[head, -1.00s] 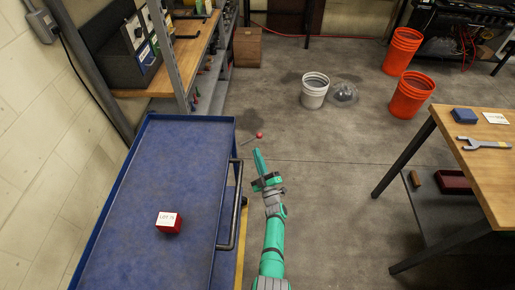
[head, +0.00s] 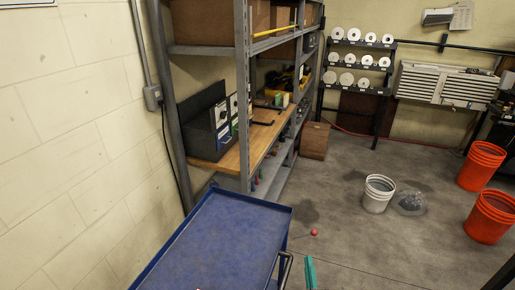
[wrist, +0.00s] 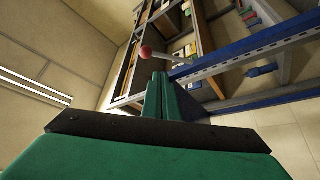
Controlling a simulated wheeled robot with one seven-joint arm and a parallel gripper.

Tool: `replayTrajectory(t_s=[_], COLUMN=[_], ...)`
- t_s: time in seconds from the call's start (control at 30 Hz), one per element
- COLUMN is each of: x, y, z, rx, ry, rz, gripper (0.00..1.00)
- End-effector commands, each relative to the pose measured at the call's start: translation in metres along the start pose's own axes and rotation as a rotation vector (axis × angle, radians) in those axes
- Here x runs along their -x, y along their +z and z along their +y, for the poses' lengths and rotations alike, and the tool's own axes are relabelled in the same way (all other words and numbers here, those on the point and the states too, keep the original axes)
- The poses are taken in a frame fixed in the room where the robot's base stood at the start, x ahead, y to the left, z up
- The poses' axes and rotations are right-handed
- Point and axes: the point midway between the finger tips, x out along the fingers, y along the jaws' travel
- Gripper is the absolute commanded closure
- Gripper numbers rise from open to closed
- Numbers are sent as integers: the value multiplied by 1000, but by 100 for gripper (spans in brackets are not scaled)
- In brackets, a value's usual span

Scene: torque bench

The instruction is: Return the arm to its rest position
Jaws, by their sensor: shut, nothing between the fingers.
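My gripper shows in the wrist view (wrist: 158,80) with its two green fingers together and nothing between them. In the head view only a green piece of my arm or gripper (head: 310,273) shows at the bottom edge, right of the blue cart (head: 225,238). The rest of my arm is out of that view. The gripper is beside the cart and holds nothing.
A red ball on a thin rod (head: 314,233) shows near the cart's far right corner. A grey shelf rack (head: 243,100) with a wooden shelf stands behind the cart. A white bucket (head: 378,194) and orange buckets (head: 490,217) stand right.

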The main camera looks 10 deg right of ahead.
Motion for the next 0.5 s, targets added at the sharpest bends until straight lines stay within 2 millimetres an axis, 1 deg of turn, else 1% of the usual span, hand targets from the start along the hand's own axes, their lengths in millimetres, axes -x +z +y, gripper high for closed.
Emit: replayTrajectory(t_s=[0.07,0.17,0.3,0.5], x=[9,28,70,131], y=[-3,-11,-32,-67], z=[-6,-19,-42,-63], rx=[-10,-32,-84,-168], ry=[-5,-14,-32,-60], rz=[-6,-22,-55,-104], gripper=[100,100,100,100])
